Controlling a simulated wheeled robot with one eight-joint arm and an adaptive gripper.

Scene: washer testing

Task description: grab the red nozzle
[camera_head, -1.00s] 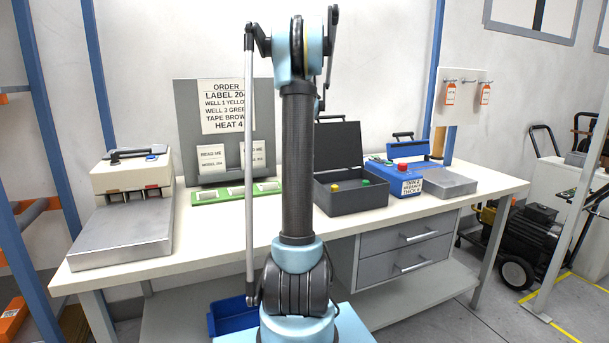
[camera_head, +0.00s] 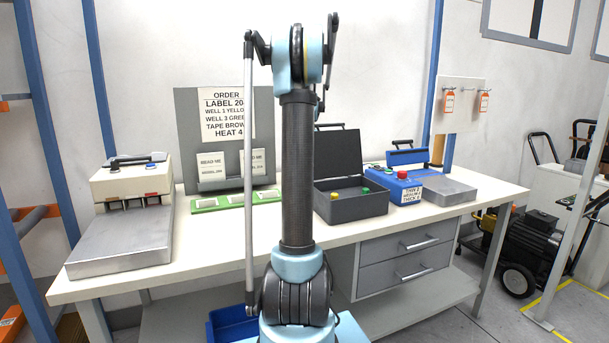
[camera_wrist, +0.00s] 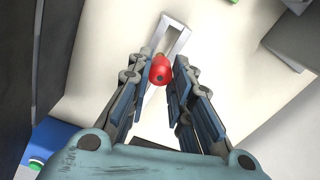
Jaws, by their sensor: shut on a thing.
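In the wrist view the red nozzle (camera_wrist: 160,70) sits between the two fingers of my gripper (camera_wrist: 165,82), near their tips. The gripper is shut on it. The nozzle's rounded end faces the camera, with a small dark hole in it. An orange-brown part shows just behind it. In the head view my gripper and the red nozzle are hidden behind my arm.
The open dark grey case (camera_head: 350,208) on the workbench (camera_head: 290,240) holds a yellow and a green piece. Right of it stands a blue device (camera_head: 400,190) with a red button. A press-like machine (camera_head: 130,185) stands at left. A grey loop-shaped frame (camera_wrist: 172,45) lies beyond the nozzle.

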